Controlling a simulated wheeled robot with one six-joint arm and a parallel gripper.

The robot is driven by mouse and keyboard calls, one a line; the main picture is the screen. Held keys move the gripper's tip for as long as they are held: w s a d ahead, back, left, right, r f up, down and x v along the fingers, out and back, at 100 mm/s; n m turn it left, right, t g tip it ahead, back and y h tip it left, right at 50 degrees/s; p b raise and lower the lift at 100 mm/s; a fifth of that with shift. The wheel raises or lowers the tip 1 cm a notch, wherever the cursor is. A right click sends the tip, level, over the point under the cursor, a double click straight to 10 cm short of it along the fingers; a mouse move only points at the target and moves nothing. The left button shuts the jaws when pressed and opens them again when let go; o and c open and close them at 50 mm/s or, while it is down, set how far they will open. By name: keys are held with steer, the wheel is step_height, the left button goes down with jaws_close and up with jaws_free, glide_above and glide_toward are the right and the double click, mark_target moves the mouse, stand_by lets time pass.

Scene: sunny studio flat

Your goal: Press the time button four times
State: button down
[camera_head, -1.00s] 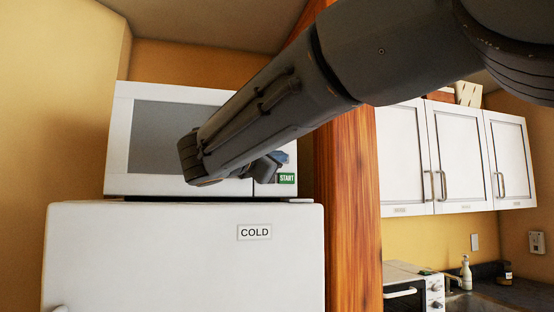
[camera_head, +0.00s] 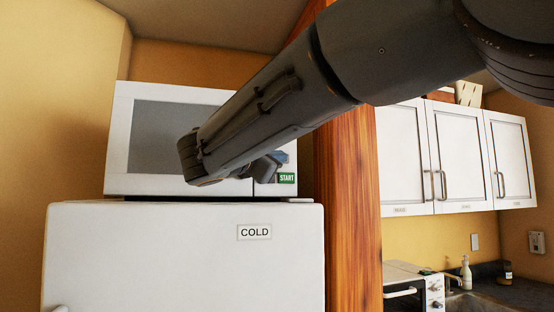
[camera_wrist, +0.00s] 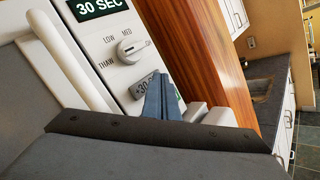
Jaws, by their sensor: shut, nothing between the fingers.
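The white microwave (camera_head: 118,150) stands on top of the fridge. In the wrist view its control panel shows a display (camera_wrist: 99,6) reading "30 SEC" and a dial (camera_wrist: 130,48) marked LOW, MED and THAW. Below the dial is a grey time button (camera_wrist: 144,86) with a partly covered "30" label. My gripper's blue fingers (camera_wrist: 161,98) are shut and empty, with their tips at the button's right part. I cannot tell whether they touch it. In the head view my gripper (camera_head: 277,160) is at the panel, just above the green START button (camera_head: 287,178).
The white fridge (camera_head: 180,255), labelled COLD, stands under the microwave. A wooden post (camera_head: 347,200) rises close to the right of the panel. White wall cabinets (camera_head: 455,155), a toaster oven (camera_head: 408,280) and a counter are farther right. The microwave's door handle (camera_wrist: 70,58) is left of the panel.

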steer(key=shift+w, duration=0.15)
stand_by(0.7)
steer(key=shift+w+a, duration=0.15)
steer(key=shift+w, duration=0.1)
steer(key=shift+w+a, duration=0.1)
steer(key=shift+w, duration=0.25)
stand_by(0.7)
steer(key=shift+s, duration=0.1)
steer(key=shift+s+d+b, duration=0.25)
steer(key=shift+s+b, duration=0.2)
steer(key=shift+s, duration=0.2)
steer(key=shift+s+d+b, duration=0.2)
steer(key=shift+s+d, duration=0.05)
steer(key=shift+s, duration=0.55)
steer(key=shift+s+d+b, duration=0.2)
steer(key=shift+s, duration=0.6)
steer(key=shift+s+d+b, duration=0.2)
steer(key=shift+s+d, duration=0.05)
steer(key=shift+s, duration=0.55)
stand_by(1.0)
